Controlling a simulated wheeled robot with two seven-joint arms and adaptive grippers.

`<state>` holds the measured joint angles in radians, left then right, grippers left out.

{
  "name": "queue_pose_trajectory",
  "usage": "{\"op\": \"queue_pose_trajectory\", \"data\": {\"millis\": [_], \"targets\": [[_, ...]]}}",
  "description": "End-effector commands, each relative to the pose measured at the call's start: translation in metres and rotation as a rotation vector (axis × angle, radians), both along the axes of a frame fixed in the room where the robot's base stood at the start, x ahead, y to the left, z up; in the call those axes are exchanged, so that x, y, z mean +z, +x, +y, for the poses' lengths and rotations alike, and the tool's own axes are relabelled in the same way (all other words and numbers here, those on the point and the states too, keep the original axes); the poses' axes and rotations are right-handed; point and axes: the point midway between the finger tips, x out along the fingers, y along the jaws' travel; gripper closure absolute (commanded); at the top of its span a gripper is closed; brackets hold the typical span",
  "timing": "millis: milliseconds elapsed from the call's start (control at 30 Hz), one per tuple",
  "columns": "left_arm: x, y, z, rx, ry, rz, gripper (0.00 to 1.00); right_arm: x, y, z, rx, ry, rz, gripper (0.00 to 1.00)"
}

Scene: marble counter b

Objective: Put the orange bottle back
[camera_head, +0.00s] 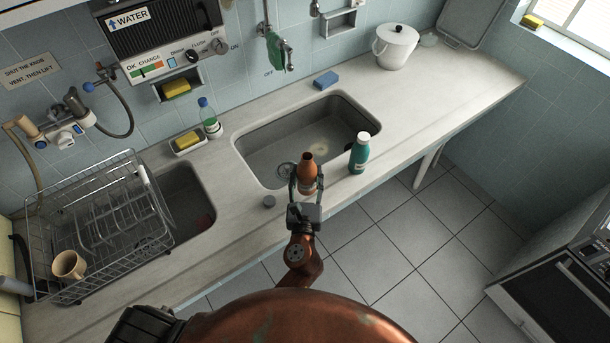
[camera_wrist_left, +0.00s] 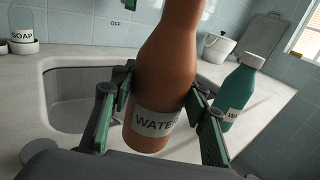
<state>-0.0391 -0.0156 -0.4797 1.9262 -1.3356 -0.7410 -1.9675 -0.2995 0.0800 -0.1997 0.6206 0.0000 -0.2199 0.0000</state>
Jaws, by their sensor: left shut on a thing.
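The orange bottle (camera_head: 307,172) is near the front edge of the counter, by the right sink's front rim. My left gripper (camera_head: 305,188) is shut around its body. In the left wrist view the orange bottle (camera_wrist_left: 165,75), with a white "WATER" label, stands between the two fingers of my left gripper (camera_wrist_left: 155,125), slightly tilted in the picture; its top is cut off there. I cannot tell whether its base touches the counter. A teal bottle (camera_head: 359,153) stands upright to its right, apart from it; it also shows in the left wrist view (camera_wrist_left: 243,88). My right gripper is not in view.
The right sink (camera_head: 258,140) lies just behind the bottle. A dish rack (camera_head: 95,225) with a tan mug (camera_head: 68,265) is at left. A white pot (camera_head: 395,46) stands far right; the counter before it is clear.

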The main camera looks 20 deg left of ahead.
Motion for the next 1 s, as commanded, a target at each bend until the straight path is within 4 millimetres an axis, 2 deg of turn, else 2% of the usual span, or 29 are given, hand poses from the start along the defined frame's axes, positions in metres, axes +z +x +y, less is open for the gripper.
{"op": "queue_pose_trajectory", "data": {"millis": [233,500,967,1000], "targets": [[-0.008,0.008,0.0,0.0,0.002,-0.003,0.82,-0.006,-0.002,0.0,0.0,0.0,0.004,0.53],[-0.04,0.009,0.0,0.0,0.001,0.0,0.82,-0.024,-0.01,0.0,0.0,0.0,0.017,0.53],[-0.043,0.009,0.0,-0.001,0.0,-0.002,0.82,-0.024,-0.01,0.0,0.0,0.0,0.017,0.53],[-0.043,0.009,0.0,0.0,0.0,0.0,0.55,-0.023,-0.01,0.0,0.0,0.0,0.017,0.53]]}}
